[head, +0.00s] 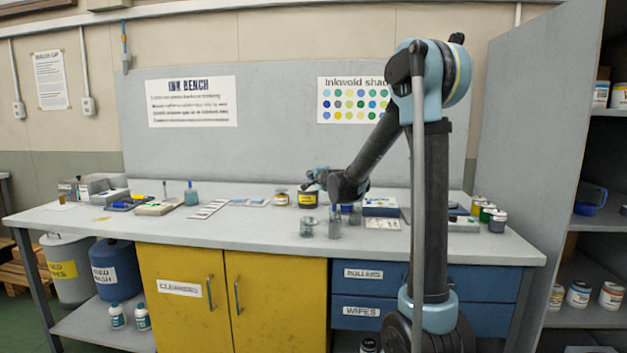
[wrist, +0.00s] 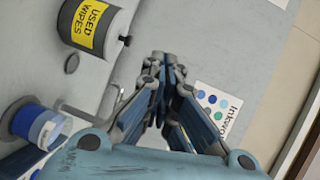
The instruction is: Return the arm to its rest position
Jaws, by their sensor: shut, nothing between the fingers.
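My gripper (head: 311,181) hangs over the ink bench in the head view, at the end of my bent arm, near several small jars. In the wrist view my gripper (wrist: 166,58) has its fingers drawn together at the tips, with nothing seen between them. My forearm slopes down and left from the high elbow. Contact between the gripper and the jars cannot be told from these views.
The bench (head: 125,222) holds a yellow-labelled tin (head: 308,199), a clear jar (head: 307,228) and several other jars. A shelf unit (head: 590,240) stands at the right. The wrist view shows a "USED WIPES" container (wrist: 95,28) and a dotted colour chart (wrist: 222,106).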

